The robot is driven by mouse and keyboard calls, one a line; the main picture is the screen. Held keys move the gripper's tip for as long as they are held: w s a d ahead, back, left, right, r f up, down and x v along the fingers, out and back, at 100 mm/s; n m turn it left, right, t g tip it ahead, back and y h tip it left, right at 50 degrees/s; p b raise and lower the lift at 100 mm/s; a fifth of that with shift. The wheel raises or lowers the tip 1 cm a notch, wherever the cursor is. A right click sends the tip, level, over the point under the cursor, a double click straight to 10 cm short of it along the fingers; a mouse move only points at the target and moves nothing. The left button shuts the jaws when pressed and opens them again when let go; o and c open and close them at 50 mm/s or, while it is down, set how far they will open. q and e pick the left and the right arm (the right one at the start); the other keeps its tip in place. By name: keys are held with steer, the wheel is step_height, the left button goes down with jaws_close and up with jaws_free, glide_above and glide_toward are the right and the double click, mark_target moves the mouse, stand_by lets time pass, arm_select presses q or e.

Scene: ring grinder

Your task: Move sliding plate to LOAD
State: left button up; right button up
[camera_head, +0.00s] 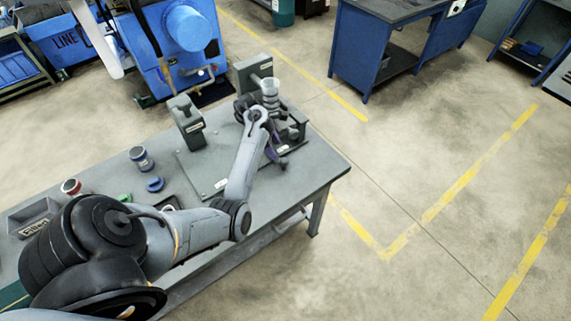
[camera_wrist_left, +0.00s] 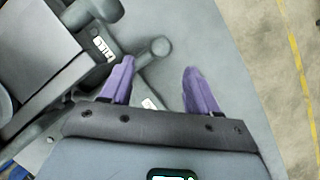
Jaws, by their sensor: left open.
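My left gripper (camera_head: 276,160) reaches over the grey machine (camera_head: 297,130) at the table's far right end. In the left wrist view the two purple fingers of this gripper (camera_wrist_left: 157,66) are apart, with nothing held. A grey rod with a rounded knob (camera_wrist_left: 160,47) shows just beyond the gap between the fingertips. A dark grey block (camera_wrist_left: 40,50) of the machine fills the upper left there, with a small white label (camera_wrist_left: 103,47) near the knob. My forearm and wrist hide part of the machine in the head view, and I cannot tell the sliding plate's position. My right gripper is not seen.
The grey table (camera_head: 312,172) carries a labelled upright block (camera_head: 187,120), a jar (camera_head: 141,158), a blue ring-like part (camera_head: 155,184) and a red-topped container (camera_head: 72,187). A blue workbench (camera_head: 350,50) stands apart at the back. The floor right of the table is clear.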

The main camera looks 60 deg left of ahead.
mark_target(282, 159)
arm_select(q)
steer(key=b+x, duration=0.1)
steer(key=x, duration=0.8)
steer(key=shift+d+f+b, duration=0.1)
steer(key=shift+f+b, duration=0.15)
steer(key=shift+b, duration=0.15)
steer(key=shift+c, duration=0.3)
jaws_close()
